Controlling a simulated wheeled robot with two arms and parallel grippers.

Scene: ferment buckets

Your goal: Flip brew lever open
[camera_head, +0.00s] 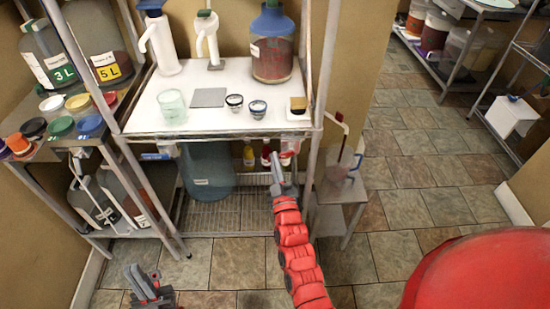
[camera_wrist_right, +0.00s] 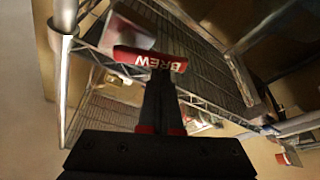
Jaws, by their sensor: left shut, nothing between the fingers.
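The brew lever (camera_wrist_right: 150,60) is a red bar with white "BREW" lettering. It appears upside down in the right wrist view. The dark fingers of my right gripper (camera_wrist_right: 160,85) reach up to its lower edge, close together. I cannot tell whether they touch or grip it. In the head view my right gripper (camera_head: 278,168) is just below the front right edge of the white table, beside small red parts that I cannot tell apart. My left gripper (camera_head: 150,288) is low at the bottom left, shut and empty, far from the lever.
The white table (camera_head: 190,118) holds pump bottles, a large jug (camera_head: 272,50) and small cups. A large blue-tinted container (camera_head: 208,172) stands on the wire shelf beneath. A rack with jugs and coloured lids is at left. A small stand (camera_head: 342,190) is at right. Tiled floor is free beyond.

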